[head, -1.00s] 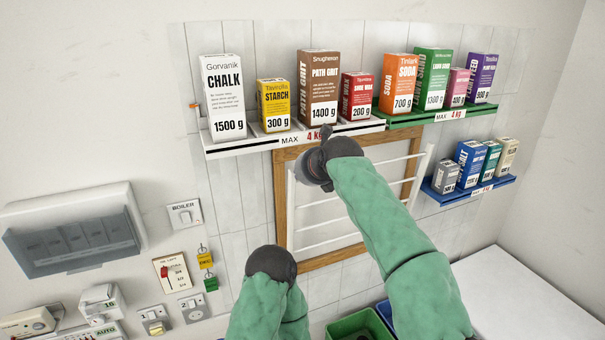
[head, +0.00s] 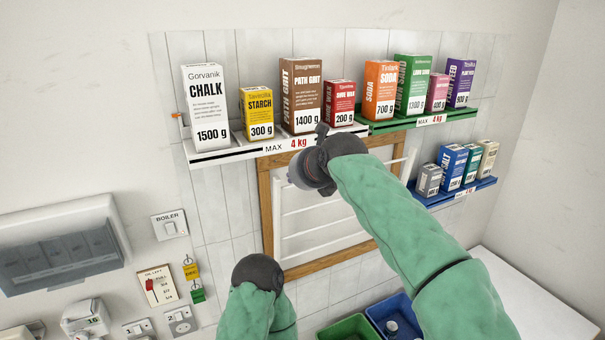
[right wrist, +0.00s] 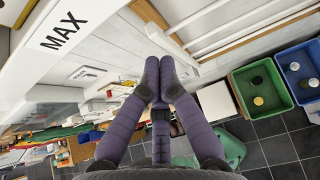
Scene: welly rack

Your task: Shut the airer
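The airer is a rack of white rails (head: 320,212) in a wooden frame (head: 266,205) on the tiled wall, under the shelves. Its right white post (head: 408,166) shows outside the wooden frame, so the rack seems to stand somewhat out from it. White rails (right wrist: 230,28) also show in the right wrist view. My right gripper (head: 300,176) is in front of the airer's upper left part and hides it there. In the right wrist view its fingertips (right wrist: 159,64) are together with nothing seen between them. My left gripper (head: 258,272) is low, left of the airer; its fingers are hidden.
A white shelf (head: 225,153) and a green shelf (head: 420,121) with boxes sit just above the airer. A blue shelf (head: 457,193) is at its right. A green crate (head: 345,328) and a blue crate (head: 383,312) stand below. Switches (head: 169,224) are at left.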

